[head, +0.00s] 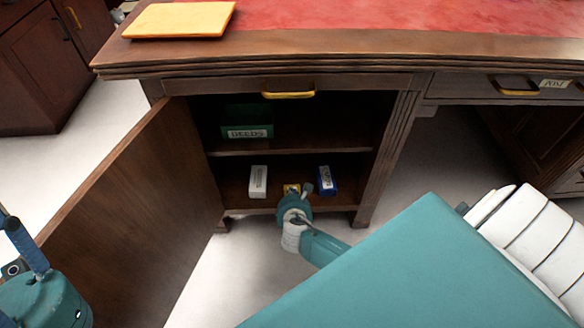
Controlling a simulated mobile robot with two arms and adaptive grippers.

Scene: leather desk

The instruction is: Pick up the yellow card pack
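A small yellow item (291,188), which looks like the yellow card pack, sits on the lower shelf of the open desk cabinet, between a white box and a blue box. My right gripper (305,190) reaches in low at the front of that shelf, right at the yellow item, and partly covers it. Its fingers are small and dark here; I cannot tell whether they are open or closed on it. Part of my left arm (45,295) shows at the lower left corner, outside the cabinet; its fingers are not clear.
The white box (258,182) and blue box (327,181) stand close on either side. A green DEEDS box (247,122) is on the upper shelf. The cabinet door (135,215) stands open at left. A yellow-orange folder (180,19) lies on the desk top.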

